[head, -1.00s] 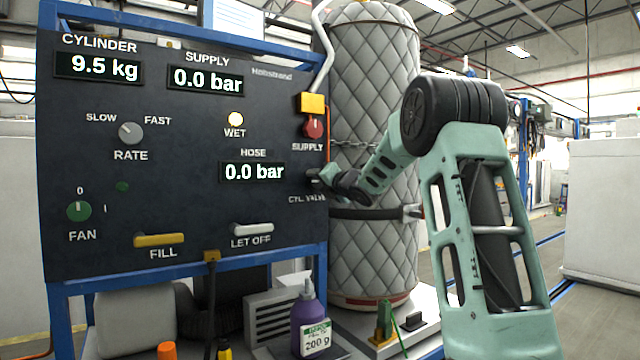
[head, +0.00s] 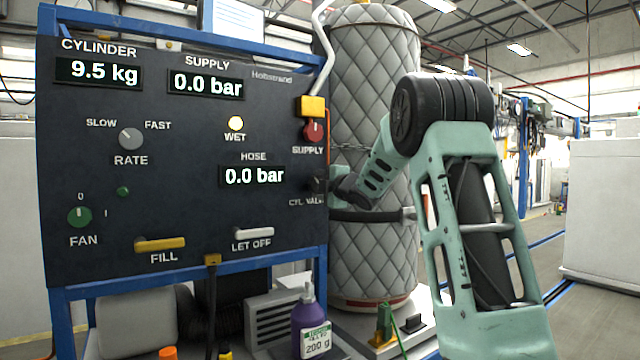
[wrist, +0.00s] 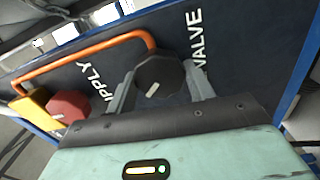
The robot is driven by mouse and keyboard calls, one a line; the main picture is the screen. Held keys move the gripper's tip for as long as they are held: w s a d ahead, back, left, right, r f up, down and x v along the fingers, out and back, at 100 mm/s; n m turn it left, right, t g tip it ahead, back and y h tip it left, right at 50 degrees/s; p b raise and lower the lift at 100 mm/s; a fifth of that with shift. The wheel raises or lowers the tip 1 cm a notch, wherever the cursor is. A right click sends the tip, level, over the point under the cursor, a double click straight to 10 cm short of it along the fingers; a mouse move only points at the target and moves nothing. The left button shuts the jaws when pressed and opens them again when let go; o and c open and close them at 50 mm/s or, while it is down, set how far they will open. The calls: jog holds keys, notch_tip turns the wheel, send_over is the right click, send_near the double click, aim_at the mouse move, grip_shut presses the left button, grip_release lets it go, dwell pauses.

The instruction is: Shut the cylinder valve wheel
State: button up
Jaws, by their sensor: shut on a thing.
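The cylinder valve wheel (wrist: 158,76) is a dark, many-sided knob with a small pale mark on its face, beside the "VALVE" lettering in the wrist view. My gripper (wrist: 160,88) has one grey finger on each side of it and is shut on it. In the head view my gripper (head: 328,186) is at the right edge of the dark panel, by the "CYL. VALVE" label. There the wheel (head: 318,185) is small and partly hidden.
The red supply knob (head: 314,131) and yellow block (head: 312,105) sit just above on the panel (head: 180,205). A quilted cylinder (head: 375,60) stands close behind my arm. The displays read 9.5 kg, 0.0 bar supply and 0.0 bar hose. The wet lamp (head: 236,123) glows.

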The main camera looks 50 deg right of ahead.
jog(key=shift+m+p, duration=1.65)
jog(key=shift+m, duration=2.55)
jog(key=o, duration=1)
jog(key=b+v, duration=0.3)
jog(key=v, duration=1.4)
jog(key=shift+s+a+b, duration=0.1)
jog(key=shift+s+b, duration=0.1)
jog(key=shift+b, duration=0.15)
